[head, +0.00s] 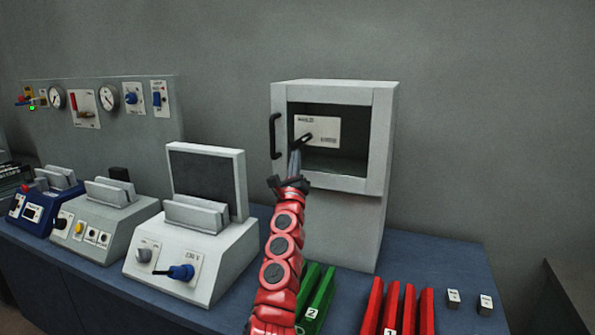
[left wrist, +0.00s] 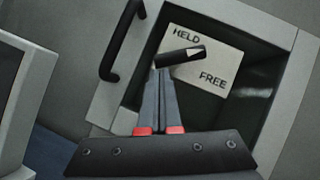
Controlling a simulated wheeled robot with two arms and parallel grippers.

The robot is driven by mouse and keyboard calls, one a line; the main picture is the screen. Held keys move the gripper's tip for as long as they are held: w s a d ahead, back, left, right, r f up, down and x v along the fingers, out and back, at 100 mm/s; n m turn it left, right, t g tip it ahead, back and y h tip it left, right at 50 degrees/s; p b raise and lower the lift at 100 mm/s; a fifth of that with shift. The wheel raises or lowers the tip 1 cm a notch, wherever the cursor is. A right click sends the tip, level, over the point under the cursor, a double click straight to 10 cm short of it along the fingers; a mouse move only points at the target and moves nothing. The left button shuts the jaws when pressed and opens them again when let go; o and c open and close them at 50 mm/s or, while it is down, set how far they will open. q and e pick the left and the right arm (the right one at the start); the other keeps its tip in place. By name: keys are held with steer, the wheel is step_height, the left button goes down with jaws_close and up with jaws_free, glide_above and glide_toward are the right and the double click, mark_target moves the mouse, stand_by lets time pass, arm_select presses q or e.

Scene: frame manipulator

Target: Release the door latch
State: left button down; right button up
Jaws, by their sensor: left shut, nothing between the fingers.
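The grey cabinet (head: 381,140) has a framed door with a dark window and a black handle (head: 275,136) on its left side; the handle also shows in the left wrist view (left wrist: 113,62). A white plate marked HELD and FREE (left wrist: 218,62) sits behind the window opening. The black latch lever (left wrist: 184,56) lies across the plate, its pale-marked end to the right, between the two words. My left gripper (head: 296,158) is shut and empty, with its fingertips (left wrist: 163,72) at the latch's left part. I cannot tell whether they touch it. My right gripper is out of view.
A white device (head: 200,255) with a dark screen stands left of the cabinet, with grey and blue devices beyond it. Green bars (head: 318,292) and red bars (head: 409,308) lie in front of the cabinet. Two small blocks (head: 453,299) sit at the right.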

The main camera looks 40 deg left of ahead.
arm_select(q)
steer(key=m+t+h+b, duration=0.1)
steer(key=m, duration=0.1)
steer(key=a+m+t+h+b, duration=0.1)
steer(key=m+h+b, duration=0.1)
steer(key=m, duration=0.1)
steer(key=a+m+t+h+b, duration=0.1)
steer(key=m+b, duration=0.1)
steer(key=m, duration=0.1)
steer(key=shift+s+r+h, duration=0.2)
steer(key=shift+r+h, duration=0.15)
steer(key=shift+h, duration=0.05)
steer(key=shift+d, duration=0.1)
steer(key=shift+r, duration=0.1)
